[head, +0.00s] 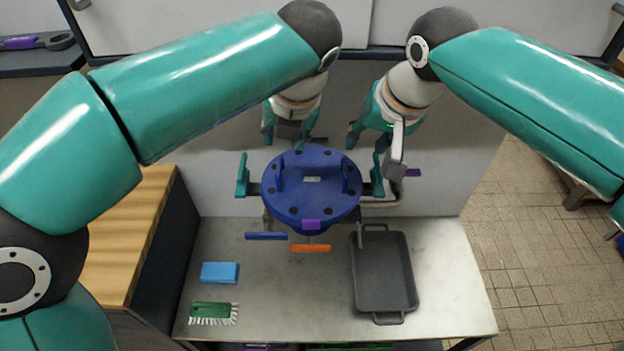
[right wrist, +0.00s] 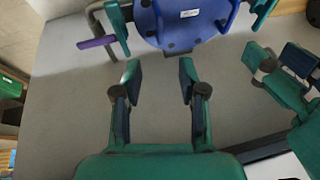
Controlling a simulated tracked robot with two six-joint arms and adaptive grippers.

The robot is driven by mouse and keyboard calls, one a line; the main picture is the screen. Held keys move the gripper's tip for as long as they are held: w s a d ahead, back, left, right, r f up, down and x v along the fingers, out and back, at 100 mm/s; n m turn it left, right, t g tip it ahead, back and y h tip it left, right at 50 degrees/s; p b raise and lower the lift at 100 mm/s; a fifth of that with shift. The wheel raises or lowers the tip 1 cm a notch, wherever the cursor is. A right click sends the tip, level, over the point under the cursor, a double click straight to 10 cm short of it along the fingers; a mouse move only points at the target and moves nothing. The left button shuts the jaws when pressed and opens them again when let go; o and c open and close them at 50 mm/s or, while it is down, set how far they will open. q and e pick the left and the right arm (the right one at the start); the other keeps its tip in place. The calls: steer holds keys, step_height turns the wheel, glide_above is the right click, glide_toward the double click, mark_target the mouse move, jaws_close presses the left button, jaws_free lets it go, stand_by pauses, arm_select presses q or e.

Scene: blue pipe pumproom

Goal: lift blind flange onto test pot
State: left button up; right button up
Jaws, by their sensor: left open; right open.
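A round blue flange (head: 318,207) with dark bolt holes and two raised blue ribs is at the middle of the bench, a purple tab at its front edge. A narrower blue body (head: 310,231) shows under it; how they join is hidden. Teal upright pieces stand at its left (head: 242,175) and right (head: 377,176). My left gripper (head: 290,138) is open and empty behind the flange. My right gripper (head: 369,142) is open and empty, behind and right of it. In the right wrist view the right gripper (right wrist: 160,77) points at the flange (right wrist: 190,20), apart from it.
A dark tray (head: 357,275) lies at the front right of the bench. A blue sponge (head: 220,272) and a green brush (head: 212,311) lie at the front left. Blue (head: 266,236) and orange (head: 310,248) handles lie before the flange. A pale wall stands behind.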

mark_target(279, 164)
arm_select(q)
steer(key=x, duration=1.4)
steer(key=shift+w+f, duration=0.15)
steer(key=shift+f, duration=0.15)
arm_select(e)
steer(key=x, duration=1.4)
steer(key=shift+w+f, duration=0.2)
steer(key=shift+f, duration=0.1)
arm_select(q)
steer(key=shift+c, duration=0.3)
arm_select(e)
steer(key=shift+c, duration=0.3)
arm_select(q)
jaws_close()
arm_select(e)
jaws_close()
arm_select(q)
steer(key=shift+w+r, duration=0.1)
steer(key=shift+r, duration=0.05)
arm_select(e)
steer(key=shift+r, duration=0.2)
